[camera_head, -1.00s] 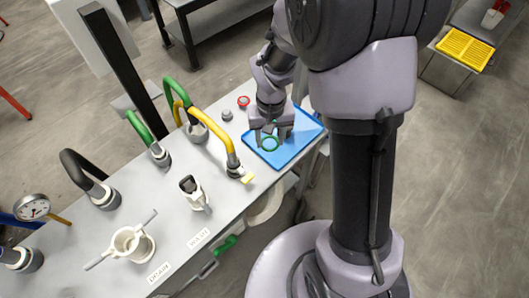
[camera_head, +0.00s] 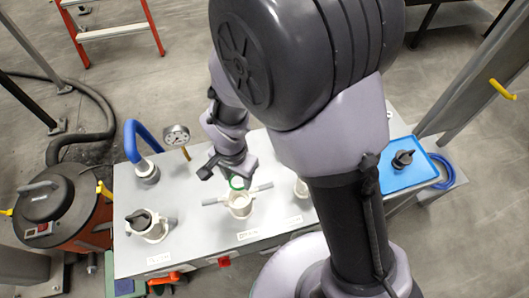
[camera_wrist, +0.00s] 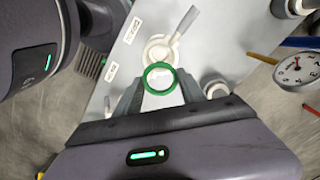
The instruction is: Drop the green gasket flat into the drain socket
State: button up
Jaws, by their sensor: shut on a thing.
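The green gasket (camera_wrist: 160,93) is a ring held between the fingertips of my gripper (camera_wrist: 160,80) in the wrist view, its open face toward that camera. It shows as a small green ring (camera_head: 237,183) in the head view, under my gripper (camera_head: 230,174). The drain socket (camera_head: 240,206) is a white cup with side handles, behind the label reading DRAIN. The gasket is at its far side in the head view, seemingly above the rim. In the wrist view the socket (camera_wrist: 158,43) lies beyond the ring, partly hidden by it, off toward the top. The exact height gap cannot be told.
A white socket with a dark fitting (camera_head: 150,226) stands left on the grey bench (camera_head: 190,240). A blue hose (camera_head: 133,140) and a pressure gauge (camera_head: 176,135) stand behind. A blue tray (camera_head: 410,170) with a black knob lies right, beyond my arm.

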jog(key=f+b, duration=0.3)
jog(key=f, duration=0.2)
jog(key=f+b, duration=0.2)
jog(key=f, duration=0.1)
jog(key=shift+s+a+b, duration=0.25)
jog(key=shift+a+b, duration=0.05)
jog(key=shift+a, duration=0.05)
jog(key=shift+r, duration=0.1)
dwell(0.5)
jog(key=o, duration=0.8)
jog(key=shift+o, duration=0.2)
